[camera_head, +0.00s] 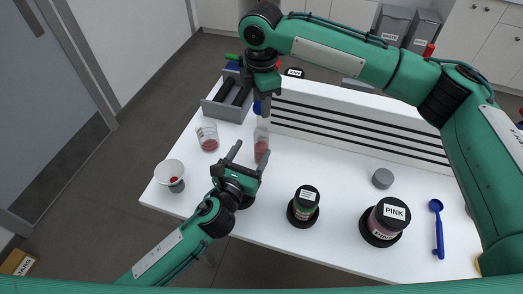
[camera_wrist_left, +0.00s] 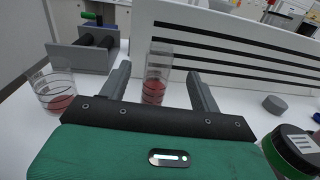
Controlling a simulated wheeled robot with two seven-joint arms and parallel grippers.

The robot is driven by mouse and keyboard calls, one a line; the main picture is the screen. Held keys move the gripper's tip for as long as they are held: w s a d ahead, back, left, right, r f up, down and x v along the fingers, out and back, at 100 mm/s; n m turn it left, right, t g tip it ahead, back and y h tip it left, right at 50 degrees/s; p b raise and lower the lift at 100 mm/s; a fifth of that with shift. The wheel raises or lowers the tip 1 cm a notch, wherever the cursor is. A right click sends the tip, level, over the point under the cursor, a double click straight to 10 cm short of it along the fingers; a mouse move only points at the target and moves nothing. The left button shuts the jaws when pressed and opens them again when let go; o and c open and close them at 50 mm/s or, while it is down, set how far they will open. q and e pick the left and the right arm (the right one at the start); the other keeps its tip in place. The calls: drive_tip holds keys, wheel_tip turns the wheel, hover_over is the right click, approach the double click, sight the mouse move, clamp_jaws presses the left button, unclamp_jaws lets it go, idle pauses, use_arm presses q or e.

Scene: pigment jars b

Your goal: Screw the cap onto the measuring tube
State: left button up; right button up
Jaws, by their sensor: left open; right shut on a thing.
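The measuring tube (camera_head: 261,142) is clear, stands upright on the white table and holds pink-red powder. It also shows in the left wrist view (camera_wrist_left: 157,72), framed between my fingers. My left gripper (camera_head: 250,156) is open, its fingers pointing at the tube from the near side; I cannot tell whether the tube is between the tips or just beyond them. My right gripper (camera_head: 262,92) points down above the tube, shut on a small blue thing (camera_head: 257,107), mostly hidden. A grey round cap-like piece (camera_head: 383,179) lies on the table, also in the left wrist view (camera_wrist_left: 275,104).
A green-banded jar (camera_head: 305,204), a PINK jar (camera_head: 386,219) and a blue scoop (camera_head: 437,226) are to the right. A slotted white panel (camera_head: 340,125) runs behind.

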sight(258, 150)
use_arm(q)
wheel_tip(258, 150, down, 5)
drive_tip(key=shift+s+r, duration=0.1)
drive_tip(key=shift+r, duration=0.05)
use_arm(e)
drive_tip(key=shift+s+r, duration=0.1)
drive_tip(key=shift+s, duration=0.05)
use_arm(q)
drive_tip(key=x, duration=0.6)
drive_tip(key=shift+x, duration=0.75)
clamp_jaws()
use_arm(e)
drive_tip(key=shift+f, duration=2.55)
